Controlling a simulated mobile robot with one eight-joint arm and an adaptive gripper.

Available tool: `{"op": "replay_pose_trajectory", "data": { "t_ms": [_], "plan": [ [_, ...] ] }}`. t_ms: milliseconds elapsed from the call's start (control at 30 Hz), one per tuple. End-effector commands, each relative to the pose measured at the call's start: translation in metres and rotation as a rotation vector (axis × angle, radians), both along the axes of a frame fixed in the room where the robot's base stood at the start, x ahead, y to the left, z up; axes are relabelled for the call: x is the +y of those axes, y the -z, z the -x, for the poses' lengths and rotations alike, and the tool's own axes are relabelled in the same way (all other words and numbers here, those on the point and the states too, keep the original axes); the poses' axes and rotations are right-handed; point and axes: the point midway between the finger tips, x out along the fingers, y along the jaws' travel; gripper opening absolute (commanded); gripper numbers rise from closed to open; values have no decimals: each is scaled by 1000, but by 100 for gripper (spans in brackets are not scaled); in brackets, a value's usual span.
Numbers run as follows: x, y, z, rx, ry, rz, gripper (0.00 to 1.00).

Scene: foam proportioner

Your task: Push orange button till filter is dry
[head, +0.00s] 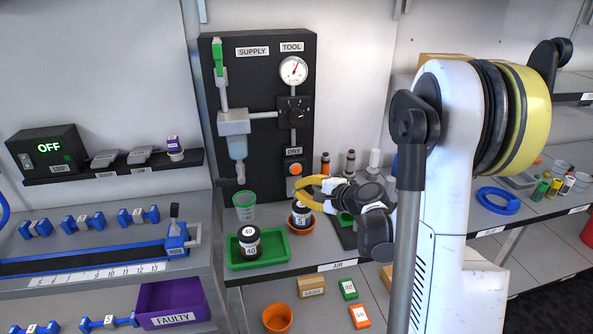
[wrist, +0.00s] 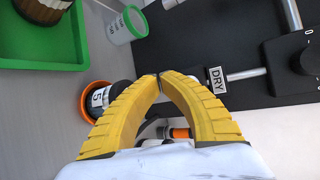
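The orange button (head: 295,169) sits below the DRY label (head: 294,151) on the black panel (head: 262,60). The grey filter (head: 234,122) with its pale blue clear bowl (head: 238,147) hangs at the panel's left; I cannot tell how much liquid it holds. My gripper (head: 302,187) has its yellow fingers just in front of and slightly below the button in the head view. In the wrist view the fingertips (wrist: 158,78) meet with nothing seen between them, beside the DRY label (wrist: 217,80). The button is hidden there, and contact cannot be told.
Another jar (head: 300,219) sits in an orange dish, close to my fingers. Small bottles (head: 350,162) stand right of the panel. A gauge (head: 293,70) is mounted above the button.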

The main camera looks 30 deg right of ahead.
Motion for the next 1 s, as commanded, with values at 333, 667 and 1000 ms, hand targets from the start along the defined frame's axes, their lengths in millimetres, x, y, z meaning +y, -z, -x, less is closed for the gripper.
{"op": "replay_pose_trajectory", "data": {
  "t_ms": [333, 667, 1000],
  "plan": [
    [-11, 0, -40, 0, 0, 1, 0],
    [-13, 0, -48, 0, 0, 1, 0],
    [-13, 0, -47, 0, 0, 1, 0]
  ]
}}
